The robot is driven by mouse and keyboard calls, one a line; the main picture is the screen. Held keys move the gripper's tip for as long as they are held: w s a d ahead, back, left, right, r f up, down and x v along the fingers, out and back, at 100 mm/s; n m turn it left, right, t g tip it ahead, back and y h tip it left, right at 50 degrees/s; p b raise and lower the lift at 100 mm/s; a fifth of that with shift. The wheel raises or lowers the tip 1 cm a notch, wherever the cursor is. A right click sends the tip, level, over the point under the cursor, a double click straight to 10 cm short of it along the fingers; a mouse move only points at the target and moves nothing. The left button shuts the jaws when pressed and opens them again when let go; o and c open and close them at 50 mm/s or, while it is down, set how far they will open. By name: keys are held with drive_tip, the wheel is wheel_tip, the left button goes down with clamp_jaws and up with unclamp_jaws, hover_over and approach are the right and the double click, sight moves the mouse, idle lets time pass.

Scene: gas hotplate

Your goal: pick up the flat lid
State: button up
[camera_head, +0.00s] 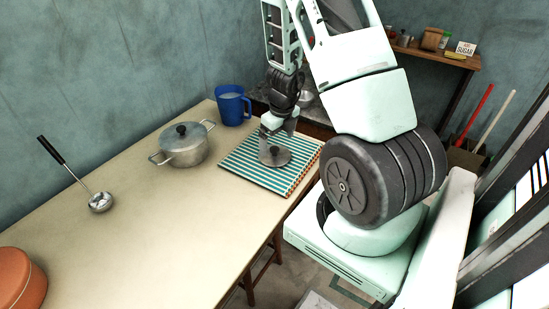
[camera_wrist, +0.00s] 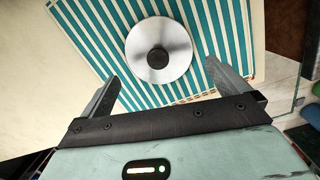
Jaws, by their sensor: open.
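The flat lid (camera_head: 277,156) is a round grey metal disc with a dark knob in its middle. It lies on a teal-and-white striped mat (camera_head: 247,180) near the table's right edge. My gripper (camera_head: 278,130) is above the mat, close over the lid's far side. In the wrist view my gripper (camera_wrist: 166,84) is open and empty, with its fingers spread to either side below the lid.
A metal pot (camera_head: 184,150) with its own lid and a blue jug (camera_head: 233,105) stand behind and left of the mat. An orange pot (camera_head: 20,280) is at the front left. The table's (camera_head: 150,235) middle is clear.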

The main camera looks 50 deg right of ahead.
sight(274, 148)
drive_tip(key=f, duration=0.2)
drive_tip(key=w+f+b, duration=0.1)
drive_tip(key=f, duration=0.2)
drive_tip(key=shift+w+b, duration=0.15)
drive_tip(key=shift+b, duration=0.15)
drive_tip(key=c, duration=0.6)
drive_tip(key=shift+c, duration=0.2)
